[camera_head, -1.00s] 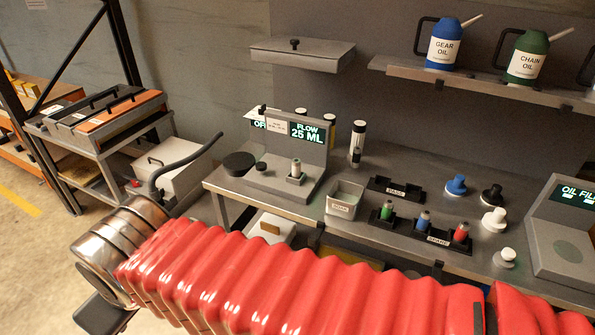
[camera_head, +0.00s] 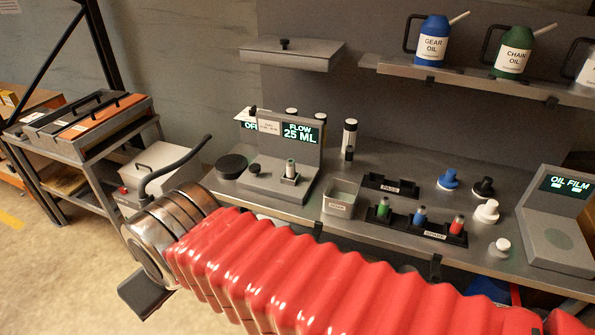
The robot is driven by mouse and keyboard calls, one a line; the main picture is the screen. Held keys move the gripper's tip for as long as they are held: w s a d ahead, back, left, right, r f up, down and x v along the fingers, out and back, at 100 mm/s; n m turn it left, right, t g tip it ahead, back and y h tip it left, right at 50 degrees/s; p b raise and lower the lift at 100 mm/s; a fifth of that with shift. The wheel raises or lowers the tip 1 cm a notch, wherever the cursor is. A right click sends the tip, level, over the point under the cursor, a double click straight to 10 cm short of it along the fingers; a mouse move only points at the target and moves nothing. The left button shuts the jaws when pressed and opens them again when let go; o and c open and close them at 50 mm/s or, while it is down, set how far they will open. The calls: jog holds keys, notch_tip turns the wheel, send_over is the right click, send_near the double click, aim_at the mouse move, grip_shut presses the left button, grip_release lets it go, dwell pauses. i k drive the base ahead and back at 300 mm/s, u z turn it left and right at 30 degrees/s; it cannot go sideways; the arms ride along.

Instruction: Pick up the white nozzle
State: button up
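A small pale nozzle (camera_head: 290,170), which looks white, stands upright in the holder of the grey flow stand (camera_head: 262,184) on the bench. The stand's screen reads "FLOW 25 ML". Green (camera_head: 383,208), blue (camera_head: 420,217) and red (camera_head: 456,226) nozzles stand in the black rack labelled "SPARE". My gripper (camera_head: 146,296) shows only as a dark part at the lower left, below the metal wrist of my arm. It is well left of the pale nozzle and apart from it. Its fingertips cannot be made out, so I cannot see whether it holds anything.
An empty black rack (camera_head: 390,185) and a small grey bin (camera_head: 341,199) stand near the spares. Blue, black and white knobs (camera_head: 487,211) stand to the right, before the "OIL FILM" device (camera_head: 560,225). A white box (camera_head: 158,165) and dark curved hose (camera_head: 178,168) are near my wrist.

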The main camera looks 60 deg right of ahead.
aim_at(290, 165)
jog(key=u, duration=0.05)
jog(key=i, duration=0.95)
jog(key=z, duration=0.05)
